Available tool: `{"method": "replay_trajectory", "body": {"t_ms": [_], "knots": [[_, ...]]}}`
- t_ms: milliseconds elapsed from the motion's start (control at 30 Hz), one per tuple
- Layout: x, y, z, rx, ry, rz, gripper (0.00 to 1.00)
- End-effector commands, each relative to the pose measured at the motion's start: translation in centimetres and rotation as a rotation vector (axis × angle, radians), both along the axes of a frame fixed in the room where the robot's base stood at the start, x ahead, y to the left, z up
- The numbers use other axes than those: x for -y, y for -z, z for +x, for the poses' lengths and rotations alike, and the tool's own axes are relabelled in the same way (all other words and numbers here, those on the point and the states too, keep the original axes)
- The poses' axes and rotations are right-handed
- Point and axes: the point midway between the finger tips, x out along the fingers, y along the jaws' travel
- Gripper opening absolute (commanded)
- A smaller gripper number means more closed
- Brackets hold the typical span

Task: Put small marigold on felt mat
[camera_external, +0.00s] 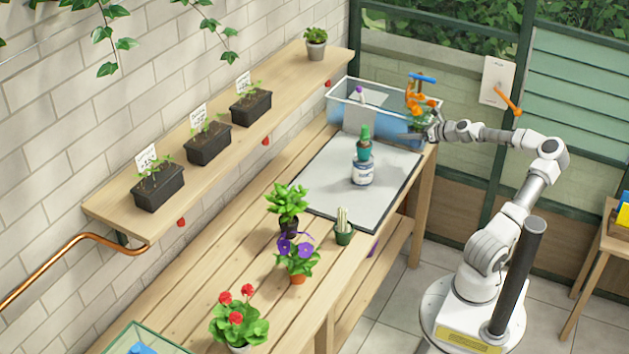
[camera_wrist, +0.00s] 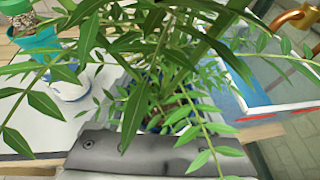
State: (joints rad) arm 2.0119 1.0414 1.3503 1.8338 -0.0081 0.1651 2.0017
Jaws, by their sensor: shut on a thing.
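A leafy green plant, which I take for the small marigold (camera_external: 421,121), is at my gripper (camera_external: 427,131) by the right end of the clear tank. Orange shows just above it, but I cannot separate blooms from the orange fitting there. In the wrist view its narrow leaves (camera_wrist: 135,112) fill the middle and hide the fingertips and most of the pot. My gripper is shut on it. The grey felt mat (camera_external: 316,195) lies on the bench, left of and nearer than my gripper. A white jar (camera_external: 363,171) and a teal item (camera_external: 364,147) stand on it.
The clear tank (camera_external: 345,118) stands behind the mat, with a blue-handled fitting (camera_external: 422,78) above its right end. A potted green plant (camera_external: 288,203), purple flowers (camera_external: 297,252), a small green pot (camera_external: 343,236) and red flowers (camera_external: 238,318) stand nearer. The mat's left part is bare.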

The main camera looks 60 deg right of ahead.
Motion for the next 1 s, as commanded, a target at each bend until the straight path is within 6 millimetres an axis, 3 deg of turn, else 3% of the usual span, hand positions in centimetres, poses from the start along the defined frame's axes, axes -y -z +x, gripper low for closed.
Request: {"method": "replay_trajectory", "body": {"t_ms": [200,400,533,800,1000], "knots": [[-1.8,3.5,5.1,0.0,-0.006,-0.001,0.11],[-2.6,5.0,7.9,0.001,-0.002,-0.002,0.11],[-2.8,5.5,8.4,0.0,-0.001,0.0,0.11],[-2.8,9.1,8.5,0.001,-0.001,0.001,0.11],[-2.8,9.3,8.5,0.001,-0.001,0.0,0.11]]}}
